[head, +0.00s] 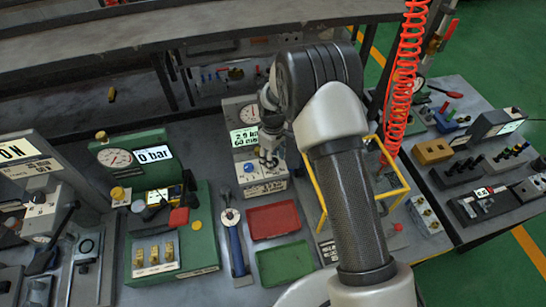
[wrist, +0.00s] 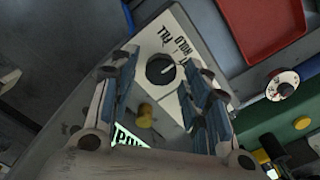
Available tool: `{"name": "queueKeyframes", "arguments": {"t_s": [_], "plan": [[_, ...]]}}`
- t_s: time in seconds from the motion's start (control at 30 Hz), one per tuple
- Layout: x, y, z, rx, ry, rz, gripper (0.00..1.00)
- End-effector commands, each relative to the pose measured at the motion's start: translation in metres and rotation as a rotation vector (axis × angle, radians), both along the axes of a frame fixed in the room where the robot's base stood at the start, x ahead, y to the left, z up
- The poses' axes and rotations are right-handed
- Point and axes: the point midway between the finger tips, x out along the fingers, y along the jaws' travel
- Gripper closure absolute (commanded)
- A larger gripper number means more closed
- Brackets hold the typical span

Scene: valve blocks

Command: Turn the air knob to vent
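The air box (head: 238,112) is a pale unit with a lit display (head: 244,137) reading about 2.9 bar. In the wrist view its sloped panel (wrist: 150,40) carries a round dark air knob (wrist: 161,69). The knob's white pointer line points right and slightly up. FILL and HOLD are printed beside the knob; further lettering is partly covered by the right finger. My gripper (wrist: 165,70) is open, its blue-padded fingers on either side of the knob with gaps visible. In the head view my gripper (head: 268,155) is over the panel, partly hiding it.
A red tray (head: 273,220) and green tray (head: 284,264) lie in front of the box. A blue-handled tool (head: 236,249) lies left of them. A green gauge station (head: 160,222) stands at left. A yellow frame (head: 317,188) and red coiled hose (head: 401,90) are at right.

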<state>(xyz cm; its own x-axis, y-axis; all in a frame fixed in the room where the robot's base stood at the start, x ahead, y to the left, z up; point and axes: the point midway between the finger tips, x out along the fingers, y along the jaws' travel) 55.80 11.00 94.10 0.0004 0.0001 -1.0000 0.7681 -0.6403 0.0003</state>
Motion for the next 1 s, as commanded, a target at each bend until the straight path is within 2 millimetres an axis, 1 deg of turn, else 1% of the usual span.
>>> {"name": "queueKeyframes", "arguments": {"t_s": [0.03,0.07,0.53,0.77,1.0], "plan": [[0.0000,0.0000,0.0001,0.000,0.000,0.000,0.62],[0.0000,0.0000,0.0001,0.000,0.000,0.000,0.64],[-0.0001,-0.0001,0.0002,0.000,0.000,0.000,0.96],[-0.0001,-0.0001,0.0001,0.000,0.000,-0.017,0.96],[0.0002,-0.0003,-0.0002,0.000,0.000,-0.119,0.96]]}}
